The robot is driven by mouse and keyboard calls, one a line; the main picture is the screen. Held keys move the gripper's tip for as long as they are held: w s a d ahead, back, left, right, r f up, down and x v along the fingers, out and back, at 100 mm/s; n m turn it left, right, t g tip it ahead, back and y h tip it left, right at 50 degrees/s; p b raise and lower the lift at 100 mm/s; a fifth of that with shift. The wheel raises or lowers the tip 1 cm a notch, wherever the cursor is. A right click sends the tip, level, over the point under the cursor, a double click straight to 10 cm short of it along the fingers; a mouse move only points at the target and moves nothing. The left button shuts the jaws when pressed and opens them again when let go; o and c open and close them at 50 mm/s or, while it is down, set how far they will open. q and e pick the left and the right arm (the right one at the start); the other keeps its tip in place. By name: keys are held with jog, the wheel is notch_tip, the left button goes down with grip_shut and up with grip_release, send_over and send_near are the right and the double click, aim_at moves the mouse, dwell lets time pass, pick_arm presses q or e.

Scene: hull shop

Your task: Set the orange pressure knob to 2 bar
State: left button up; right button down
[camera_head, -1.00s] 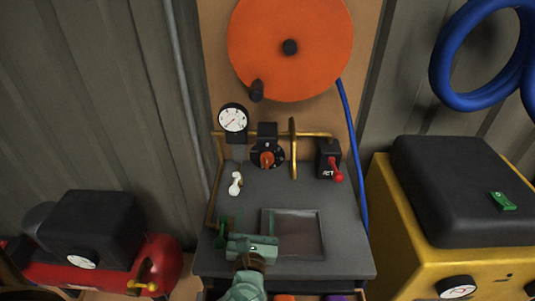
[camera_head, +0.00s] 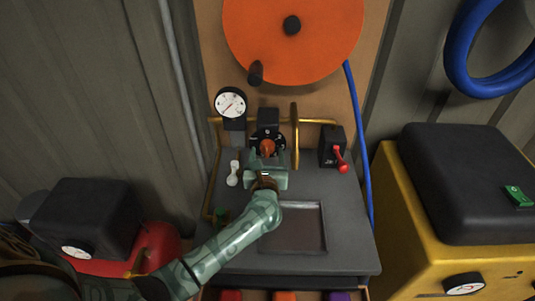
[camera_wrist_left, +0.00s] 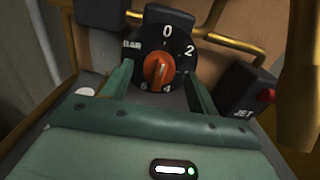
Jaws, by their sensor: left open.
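The orange pressure knob (camera_head: 267,148) sits on a black round dial at the back of the grey bench. In the left wrist view the knob (camera_wrist_left: 158,71) shows close up, with 0 above it, 2 at upper right and 4 and 6 below. Its pale line runs roughly upright; I cannot tell which end is the pointer. My left gripper (camera_head: 268,160) is open just in front of the knob. In the left wrist view its green fingers (camera_wrist_left: 160,82) stand on either side of the knob, with gaps. My right gripper is not in view.
A brass wheel (camera_head: 295,135) and a black box with a red lever (camera_head: 341,158) stand right of the dial. A white-faced gauge (camera_head: 231,103) and a small white handle (camera_head: 233,174) are to its left. A shallow tray (camera_head: 322,240) lies in front.

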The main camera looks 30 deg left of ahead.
pick_arm(q)
jog(key=shift+w+a, duration=0.3)
jog(key=shift+w, duration=0.3)
jog(key=c, duration=0.9)
jog(key=shift+c, duration=0.2)
jog(key=m+p, duration=0.2)
jog(key=m, duration=0.2)
jog(key=shift+d+r, duration=0.1)
jog(key=shift+d, duration=0.05)
jog(key=m+p, duration=0.2)
jog(key=m, duration=0.3)
jog(key=shift+m+p, duration=0.3)
jog(key=shift+m, duration=0.1)
jog(key=shift+f, duration=0.2)
